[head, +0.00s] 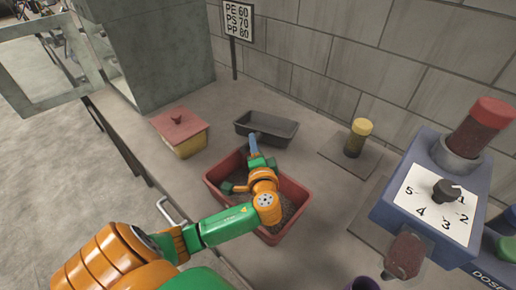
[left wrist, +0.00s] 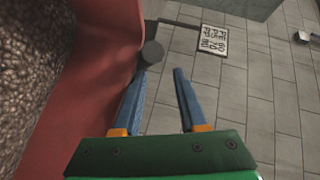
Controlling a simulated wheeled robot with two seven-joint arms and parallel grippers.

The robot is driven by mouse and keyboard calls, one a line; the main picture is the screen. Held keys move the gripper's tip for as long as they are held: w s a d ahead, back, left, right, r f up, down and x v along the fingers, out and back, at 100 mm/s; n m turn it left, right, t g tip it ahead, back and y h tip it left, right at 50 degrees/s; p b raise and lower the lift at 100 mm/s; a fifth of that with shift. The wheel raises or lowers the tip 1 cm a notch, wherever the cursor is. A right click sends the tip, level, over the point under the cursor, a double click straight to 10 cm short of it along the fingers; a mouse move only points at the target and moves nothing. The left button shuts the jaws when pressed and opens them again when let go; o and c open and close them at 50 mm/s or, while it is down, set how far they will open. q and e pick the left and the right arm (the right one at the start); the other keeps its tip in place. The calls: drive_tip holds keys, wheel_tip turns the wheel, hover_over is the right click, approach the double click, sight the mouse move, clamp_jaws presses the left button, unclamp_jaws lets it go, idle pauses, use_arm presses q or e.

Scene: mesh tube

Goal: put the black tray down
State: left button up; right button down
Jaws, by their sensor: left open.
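The black tray (head: 264,131) rests on the counter behind the red bin in the head view. It looks empty, upright and level. My left gripper (head: 253,143) reaches over the red bin, with its blue fingers near the black tray's front wall. In the left wrist view, the left gripper (left wrist: 160,72) has its two blue fingers apart with nothing between them. I cannot clearly make out the black tray in that view. My right gripper is not in view.
The red bin (head: 296,206) holds dark grains under my left arm. A yellow box with a red lid (head: 179,124) stands left. A yellow-capped jar (head: 357,138) and a blue dosing machine (head: 425,160) stand right. A sign (head: 239,19) stands by the wall.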

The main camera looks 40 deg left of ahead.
use_arm(q)
drive_tip(key=v, duration=0.8)
drive_tip(key=shift+s+r, duration=0.1)
drive_tip(key=shift+r, duration=0.05)
